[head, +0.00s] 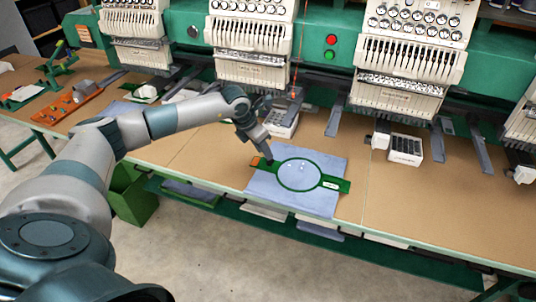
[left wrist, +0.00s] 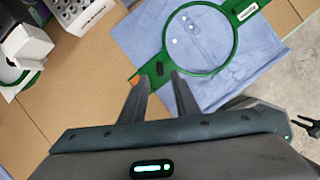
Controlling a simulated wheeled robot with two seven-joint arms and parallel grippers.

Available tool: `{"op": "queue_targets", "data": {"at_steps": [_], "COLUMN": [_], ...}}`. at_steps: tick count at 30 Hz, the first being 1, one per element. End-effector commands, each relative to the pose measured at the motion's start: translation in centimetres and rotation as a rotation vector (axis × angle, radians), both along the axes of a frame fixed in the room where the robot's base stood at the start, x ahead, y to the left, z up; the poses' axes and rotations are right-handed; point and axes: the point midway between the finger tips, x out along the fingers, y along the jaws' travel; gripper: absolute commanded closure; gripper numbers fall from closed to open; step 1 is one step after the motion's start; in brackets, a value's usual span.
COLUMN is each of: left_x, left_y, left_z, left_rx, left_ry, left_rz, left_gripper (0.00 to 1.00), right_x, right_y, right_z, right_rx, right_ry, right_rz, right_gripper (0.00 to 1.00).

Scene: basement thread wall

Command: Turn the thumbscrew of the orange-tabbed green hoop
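The green hoop (head: 300,191) lies flat on a blue cloth (head: 327,158) on the table. Its arms reach out left and right, and an orange tab (head: 256,161) marks the left end. It also shows in the left wrist view (left wrist: 200,76), where a small dark piece (left wrist: 159,69), seemingly the thumbscrew, sits beside the ring near the orange tab (left wrist: 135,80). My left gripper (head: 268,158) is over this left end, pointing down. In the left wrist view its fingers (left wrist: 158,78) are apart and empty, either side of the dark piece.
A grey box with several compartments (head: 280,123) stands behind the cloth. Embroidery machine heads (head: 248,50) line the back. An orange tray (head: 70,105) lies far left. A dark forked shape at the left wrist view's right edge is unclear.

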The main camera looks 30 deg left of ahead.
Motion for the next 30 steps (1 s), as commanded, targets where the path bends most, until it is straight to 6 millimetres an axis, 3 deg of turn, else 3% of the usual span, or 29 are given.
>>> {"op": "queue_targets", "data": {"at_steps": [10, 23, 24, 27, 30], "left_x": [1.8, 2.1, 2.1, 2.1, 2.1], "left_y": [-0.6, -0.6, -0.6, -0.6, -0.6], "left_z": [-4.3, -5.2, -5.2, -5.1, -5.1], "left_rx": [-0.001, 0.001, 0.0, 0.0, 0.0], "left_ry": [0.001, -0.001, -0.001, 0.0, 0.0], "left_rz": [0.001, 0.0, 0.0, 0.001, 0.001], "left_gripper": [0.72, 0.72, 0.74, 0.98, 1.0], "right_x": [0.0, 0.0, 0.0, 0.0, 0.0], "right_y": [0.0, 0.0, 0.0, 0.0, 0.0], "right_z": [1.6, 1.7, 1.7, 1.7, 1.7], "right_rx": [0.0, 0.0, 0.0, 0.0, 0.0], "right_ry": [0.0, 0.0, 0.0, 0.0, 0.0], "right_rz": [0.0, 0.0, 0.0, 0.0, 0.001], "right_gripper": [0.69, 0.69, 0.69, 0.69, 0.69]}}
